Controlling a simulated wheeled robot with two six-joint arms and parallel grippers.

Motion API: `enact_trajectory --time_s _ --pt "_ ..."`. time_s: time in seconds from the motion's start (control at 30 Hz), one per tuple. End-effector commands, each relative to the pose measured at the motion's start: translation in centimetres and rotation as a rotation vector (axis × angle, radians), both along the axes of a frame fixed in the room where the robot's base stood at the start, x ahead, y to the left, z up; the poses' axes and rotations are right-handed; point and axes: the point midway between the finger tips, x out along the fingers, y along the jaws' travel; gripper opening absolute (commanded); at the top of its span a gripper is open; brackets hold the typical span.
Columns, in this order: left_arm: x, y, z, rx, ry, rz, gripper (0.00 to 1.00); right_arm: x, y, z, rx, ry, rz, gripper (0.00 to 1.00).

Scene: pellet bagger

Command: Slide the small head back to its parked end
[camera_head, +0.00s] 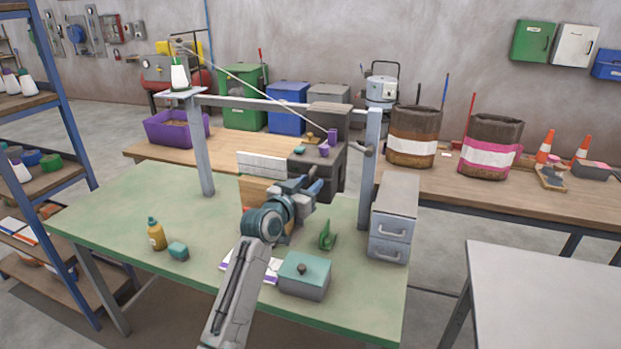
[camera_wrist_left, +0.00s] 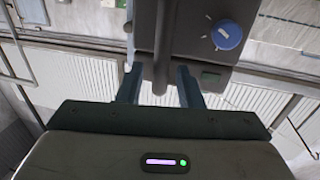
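The small head appears to be the dark grey machine body (camera_head: 328,168) with purple parts on top, under the cross rail (camera_head: 285,104) of the frame on the green table. A thread runs to it from a white cone (camera_head: 179,77). My left gripper (camera_head: 312,187) is at its near side. In the left wrist view, a dark body (camera_wrist_left: 195,30) with a blue knob (camera_wrist_left: 228,35) fills the top. A dark bar (camera_wrist_left: 160,75) from it reaches between the fingers of my left gripper (camera_wrist_left: 160,88), which are open with gaps on both sides. My right gripper is not in view.
On the green table (camera_head: 120,205) are a yellow bottle (camera_head: 157,234), a teal block (camera_head: 178,251), a lidded grey box (camera_head: 304,275), a green item (camera_head: 326,236) and a grey drawer unit (camera_head: 393,217). A white panel (camera_head: 262,165) stands behind my arm. The table's left part is mostly clear.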

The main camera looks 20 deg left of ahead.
Motion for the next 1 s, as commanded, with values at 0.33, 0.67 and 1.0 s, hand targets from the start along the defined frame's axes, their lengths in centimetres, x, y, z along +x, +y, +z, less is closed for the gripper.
enact_trajectory --time_s 0.33,0.67,1.0 --pt "1.3 -0.3 0.0 0.001 0.0 0.001 0.33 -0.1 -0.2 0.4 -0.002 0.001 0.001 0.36" --pt "1.3 -0.3 0.0 0.001 -0.001 0.001 0.0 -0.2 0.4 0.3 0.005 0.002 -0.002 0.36" --pt "1.3 0.3 -0.1 0.002 -0.001 0.001 0.0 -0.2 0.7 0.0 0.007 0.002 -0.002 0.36"
